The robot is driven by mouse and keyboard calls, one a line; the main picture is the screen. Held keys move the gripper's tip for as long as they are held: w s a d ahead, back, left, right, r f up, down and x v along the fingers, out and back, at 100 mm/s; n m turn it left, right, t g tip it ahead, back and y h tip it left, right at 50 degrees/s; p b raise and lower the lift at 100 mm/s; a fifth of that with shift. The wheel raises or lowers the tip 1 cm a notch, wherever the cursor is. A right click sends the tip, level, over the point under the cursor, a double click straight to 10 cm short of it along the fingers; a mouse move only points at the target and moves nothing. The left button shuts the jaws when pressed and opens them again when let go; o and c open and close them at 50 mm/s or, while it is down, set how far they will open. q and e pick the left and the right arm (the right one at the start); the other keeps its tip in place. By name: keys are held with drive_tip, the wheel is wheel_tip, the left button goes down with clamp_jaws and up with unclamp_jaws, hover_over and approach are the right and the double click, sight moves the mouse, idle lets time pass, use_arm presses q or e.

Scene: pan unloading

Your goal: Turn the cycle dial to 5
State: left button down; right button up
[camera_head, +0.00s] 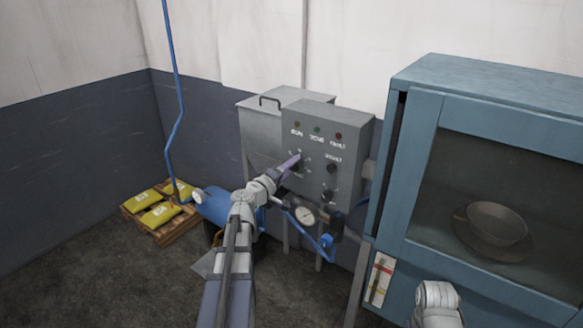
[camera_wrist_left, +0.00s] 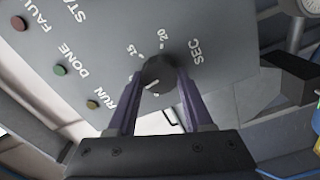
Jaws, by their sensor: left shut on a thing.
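The cycle dial is a round black knob (camera_wrist_left: 157,70) on the grey control panel (camera_head: 313,130). My left gripper (camera_head: 291,162) reaches the panel's upper-left dial, which it mostly covers in the head view. In the left wrist view, its two purple fingers (camera_wrist_left: 160,74) are shut on the knob from both sides. A light mark shows on the knob's near side, toward the gripper palm. The printed 15, 20 and SEC show around it; the fingers and palm hide the other numbers, so I cannot read the setting. My right gripper is out of view.
The panel has indicator lights above and other knobs (camera_head: 331,168) right and below. A pressure gauge (camera_head: 304,215) and blue pipework sit below. A blue glass-fronted cabinet (camera_head: 418,150) with a pan (camera_head: 492,222) inside stands right. Yellow bags (camera_head: 160,216) lie on a pallet, left.

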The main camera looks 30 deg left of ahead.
use_arm(q)
drive_tip(key=shift+f+n, duration=0.15)
drive_tip(key=shift+n, duration=4.75)
drive_tip(key=shift+c, duration=1.5)
unclamp_jaws()
drive_tip(key=s, duration=0.7)
drive_tip(key=shift+s+a, duration=0.3)
drive_tip(key=shift+s, duration=0.1)
